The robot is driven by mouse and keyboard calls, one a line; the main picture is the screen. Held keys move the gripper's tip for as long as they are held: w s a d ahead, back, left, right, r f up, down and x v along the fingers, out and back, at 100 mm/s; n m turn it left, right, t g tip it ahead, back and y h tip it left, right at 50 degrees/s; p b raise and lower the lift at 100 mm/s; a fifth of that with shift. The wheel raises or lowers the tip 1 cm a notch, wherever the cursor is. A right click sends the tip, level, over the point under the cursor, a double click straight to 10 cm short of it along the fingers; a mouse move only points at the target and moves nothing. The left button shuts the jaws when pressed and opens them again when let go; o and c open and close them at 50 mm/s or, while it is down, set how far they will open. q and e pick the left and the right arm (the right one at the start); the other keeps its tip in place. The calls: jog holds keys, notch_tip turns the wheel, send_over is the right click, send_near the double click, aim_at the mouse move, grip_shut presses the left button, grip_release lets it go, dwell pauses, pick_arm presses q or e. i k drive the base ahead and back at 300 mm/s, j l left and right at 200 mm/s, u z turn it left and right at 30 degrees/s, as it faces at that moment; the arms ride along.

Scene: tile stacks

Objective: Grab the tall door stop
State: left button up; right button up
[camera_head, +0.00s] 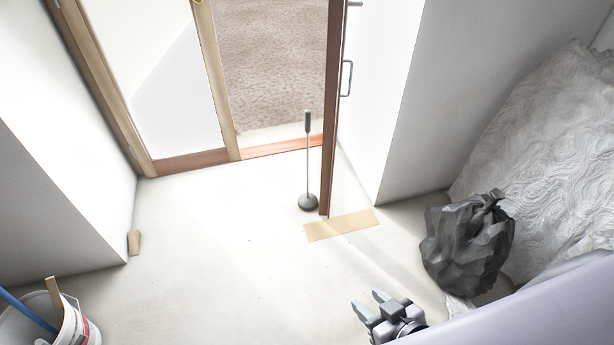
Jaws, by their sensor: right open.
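The tall door stop (308,165) stands upright on the pale floor beside the edge of the open door. It has a round dark base, a thin grey rod and a thicker dark grip at the top. My right gripper (369,302) is at the bottom of the view, right of centre. Its two fingers are apart with nothing between them. It is clear of the door stop, which appears farther up and to the left. My left gripper is not in view.
The open door (331,110) stands just right of the door stop, with a flat tan strip (341,224) at its foot. A black bag (467,243) lies right. A bucket (72,325) stands lower left, a small wedge (134,243) by the left wall. The middle floor is clear.

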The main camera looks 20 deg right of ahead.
aim_at(307, 201)
jog(key=i+l+z, duration=0.55)
jog(key=i, duration=0.3)
jog(key=i+l+z, duration=0.25)
jog(key=i, duration=0.2)
jog(key=i+z, duration=0.25)
jog(key=i, duration=0.2)
jog(key=j, duration=0.05)
